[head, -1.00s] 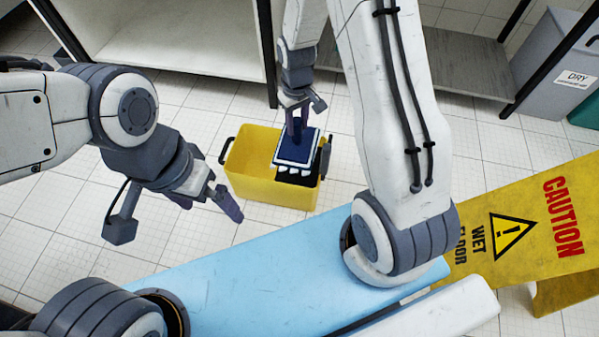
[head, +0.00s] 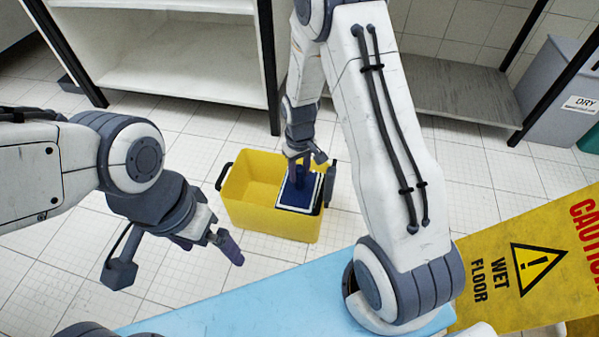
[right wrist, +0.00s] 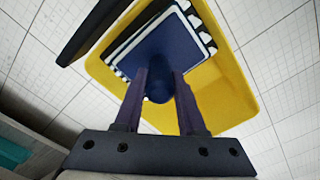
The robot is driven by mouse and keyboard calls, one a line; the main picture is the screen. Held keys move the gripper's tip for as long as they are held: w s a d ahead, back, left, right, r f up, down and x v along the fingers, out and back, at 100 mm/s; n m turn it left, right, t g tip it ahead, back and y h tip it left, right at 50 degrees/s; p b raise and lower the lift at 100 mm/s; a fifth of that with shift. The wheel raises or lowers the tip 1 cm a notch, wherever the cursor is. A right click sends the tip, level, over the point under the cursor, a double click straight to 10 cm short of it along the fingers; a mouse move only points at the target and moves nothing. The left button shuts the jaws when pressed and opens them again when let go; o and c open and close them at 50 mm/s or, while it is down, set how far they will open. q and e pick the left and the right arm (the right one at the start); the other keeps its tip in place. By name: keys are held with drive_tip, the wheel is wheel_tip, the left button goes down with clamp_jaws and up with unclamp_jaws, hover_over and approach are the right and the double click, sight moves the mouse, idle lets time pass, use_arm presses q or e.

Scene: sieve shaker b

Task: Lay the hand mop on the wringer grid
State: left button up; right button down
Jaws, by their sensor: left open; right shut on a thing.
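The hand mop (head: 297,192) is a blue plate with a white edge and a blue upright handle. My right gripper (head: 299,163) is shut on the handle, which shows between its purple fingers in the right wrist view (right wrist: 158,88). The mop is flat over the right part of the yellow bucket (head: 262,218), where the dark wringer grid (head: 318,207) is. The mop hides most of the grid. I cannot tell whether the mop rests on it or is just above. My left gripper (head: 208,244) is open and empty, left of the bucket's front.
A black lever (head: 330,183) stands at the bucket's right side, close to the mop. A yellow wet floor sign (head: 510,262) and a light blue surface (head: 270,290) lie in front. Shelves (head: 180,50) stand behind. The bucket's left part is empty.

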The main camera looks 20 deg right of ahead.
drive_tip(key=shift+f, duration=0.1)
drive_tip(key=c, duration=0.5)
unclamp_jaws()
drive_tip(key=shift+f, duration=0.1)
wheel_tip(320, 180, up, 12)
drive_tip(key=p, duration=0.8)
drive_tip(key=s+a+r+n, duration=0.2)
drive_tip(key=s+a+r, duration=0.5)
drive_tip(key=a+r, duration=0.3)
drive_tip(key=s+a+r+n, duration=0.1)
drive_tip(key=s+r, duration=0.3)
drive_tip(key=s, duration=0.4)
drive_tip(key=s+a+r+n+y, duration=0.1)
drive_tip(key=s+a+r+n, duration=0.1)
drive_tip(key=s, duration=0.6)
wheel_tip(320, 180, up, 2)
drive_tip(key=shift+s+a, duration=0.4)
drive_tip(key=shift+a, duration=0.15)
